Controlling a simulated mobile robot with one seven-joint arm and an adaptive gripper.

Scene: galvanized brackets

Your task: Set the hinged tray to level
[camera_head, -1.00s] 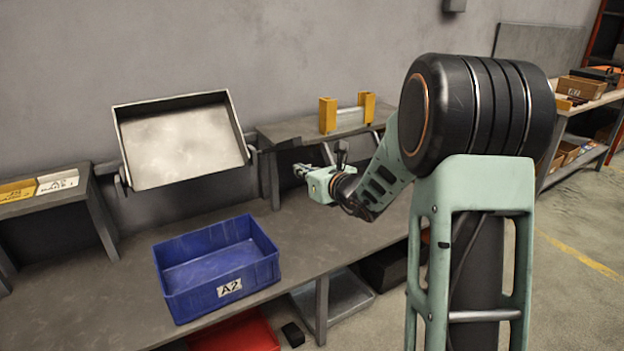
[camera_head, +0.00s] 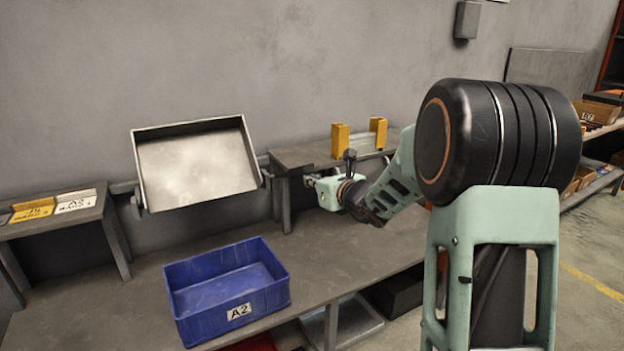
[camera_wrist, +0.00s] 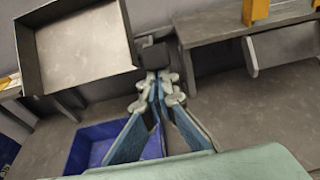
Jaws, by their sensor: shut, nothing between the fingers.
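The hinged tray (camera_head: 196,166) is a shallow grey metal tray hung on side brackets above the bench at the back wall. It is tipped steeply, its open inside facing the room, and looks empty. In the wrist view the tray (camera_wrist: 84,48) fills the upper left. My gripper (camera_head: 309,181) is to the right of the tray, apart from it in the head view. In the wrist view my gripper (camera_wrist: 157,78) has its fingers together with nothing between them. A dark block-like part (camera_wrist: 154,56) shows just beyond the fingertips; whether they touch it I cannot tell.
A blue bin (camera_head: 228,290) labelled A2 stands on the bench (camera_head: 85,310) below the tray. A raised shelf with yellow blocks (camera_head: 341,140) is to the right, near my gripper. Another shelf with labelled strips (camera_head: 50,209) is at left. The bench right of the bin is clear.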

